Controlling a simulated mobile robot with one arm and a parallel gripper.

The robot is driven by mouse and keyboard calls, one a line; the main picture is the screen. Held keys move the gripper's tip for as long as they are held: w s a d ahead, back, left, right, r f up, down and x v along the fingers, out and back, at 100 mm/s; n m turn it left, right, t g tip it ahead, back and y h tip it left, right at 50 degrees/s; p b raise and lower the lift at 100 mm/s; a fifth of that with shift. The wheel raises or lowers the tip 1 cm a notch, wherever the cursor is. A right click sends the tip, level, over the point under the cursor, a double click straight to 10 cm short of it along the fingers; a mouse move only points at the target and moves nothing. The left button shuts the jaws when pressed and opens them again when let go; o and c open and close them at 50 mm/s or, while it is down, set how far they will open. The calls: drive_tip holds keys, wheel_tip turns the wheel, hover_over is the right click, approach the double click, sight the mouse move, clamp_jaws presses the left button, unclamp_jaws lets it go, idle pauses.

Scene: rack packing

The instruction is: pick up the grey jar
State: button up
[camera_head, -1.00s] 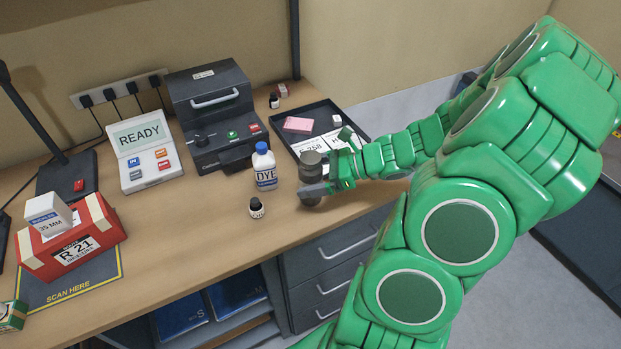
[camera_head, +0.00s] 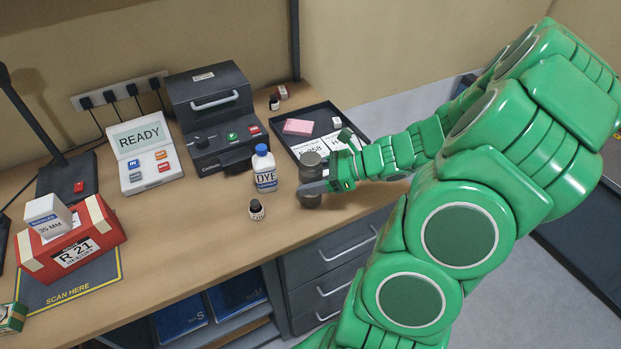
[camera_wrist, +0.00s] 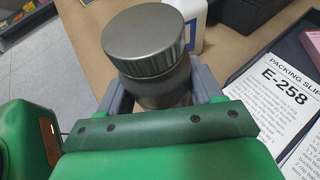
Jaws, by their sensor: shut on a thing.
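The grey jar (camera_head: 310,166) is a dark metallic cylinder with a ribbed lid, upright near the front right of the desk. My gripper (camera_head: 312,187) is shut on its body, below the lid. In the wrist view the jar (camera_wrist: 146,45) stands between the two grey fingers of my gripper (camera_wrist: 155,92), with its lid above them. The jar's lower part is partly hidden by the gripper. I cannot tell whether its base touches the desk.
A white DYE bottle (camera_head: 265,170) with a blue cap stands just left of the jar. A black tray (camera_head: 290,140) with papers and a pink block lies behind. The desk's front edge is close.

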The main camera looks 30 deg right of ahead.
drive_tip(key=shift+r, duration=0.65)
drive_tip(key=s+a+r, duration=0.3)
drive_tip(key=s+r, duration=0.8)
drive_tip(key=s, duration=0.2)
drive_tip(key=shift+s+a+r, duration=0.15)
drive_tip(key=shift+s+a, duration=0.05)
drive_tip(key=shift+a, duration=0.05)
